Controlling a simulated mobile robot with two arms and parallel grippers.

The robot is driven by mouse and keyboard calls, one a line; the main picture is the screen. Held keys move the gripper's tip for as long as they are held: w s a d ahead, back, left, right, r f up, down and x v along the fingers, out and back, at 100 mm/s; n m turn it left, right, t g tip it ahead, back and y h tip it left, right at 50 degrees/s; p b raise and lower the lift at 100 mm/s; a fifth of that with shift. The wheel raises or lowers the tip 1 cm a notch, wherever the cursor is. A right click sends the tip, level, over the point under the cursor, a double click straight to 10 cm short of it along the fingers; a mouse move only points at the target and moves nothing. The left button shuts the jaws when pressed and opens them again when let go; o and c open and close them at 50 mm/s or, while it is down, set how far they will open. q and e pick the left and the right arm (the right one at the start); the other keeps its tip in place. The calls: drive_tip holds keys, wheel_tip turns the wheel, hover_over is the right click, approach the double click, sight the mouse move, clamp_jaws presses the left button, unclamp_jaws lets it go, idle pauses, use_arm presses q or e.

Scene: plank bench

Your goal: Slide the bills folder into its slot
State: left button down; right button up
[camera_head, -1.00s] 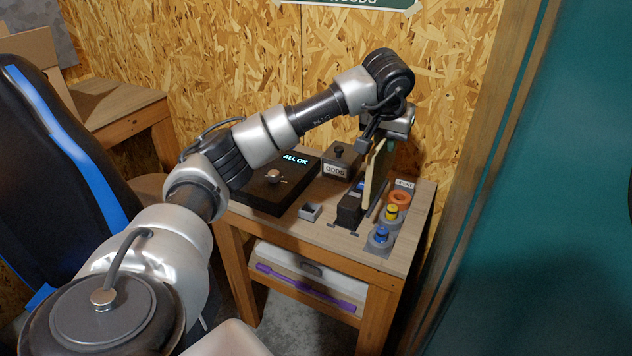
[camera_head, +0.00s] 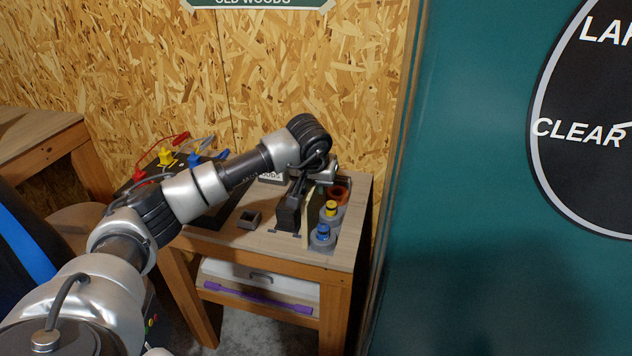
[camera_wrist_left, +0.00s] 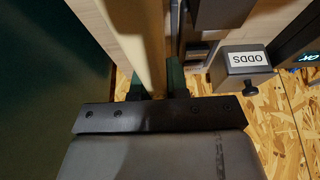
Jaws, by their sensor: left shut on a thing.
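My left gripper (camera_head: 314,180) is above the right part of the small wooden table, with its jaws shut on the upright folder. The folder shows as a thin pale edge (camera_head: 308,222) between a dark upright block (camera_head: 288,213) and the coloured knobs. In the left wrist view the folder (camera_wrist_left: 152,45) is a beige strip between the left gripper's fingertips (camera_wrist_left: 155,82). Its label cannot be read. The slot is not clearly visible, and I cannot tell whether the folder's lower edge is in it. My right gripper is out of view.
Yellow (camera_head: 330,210) and blue (camera_head: 322,234) knobs stand close right of the folder, with an orange ring (camera_head: 338,193) behind. The ODDS box (camera_wrist_left: 245,65) shows in the wrist view. A teal wall (camera_head: 480,220) bounds the right.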

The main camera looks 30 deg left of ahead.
use_arm(q)
drive_tip(key=c, duration=1.1)
unclamp_jaws()
drive_tip(key=shift+f, duration=0.1)
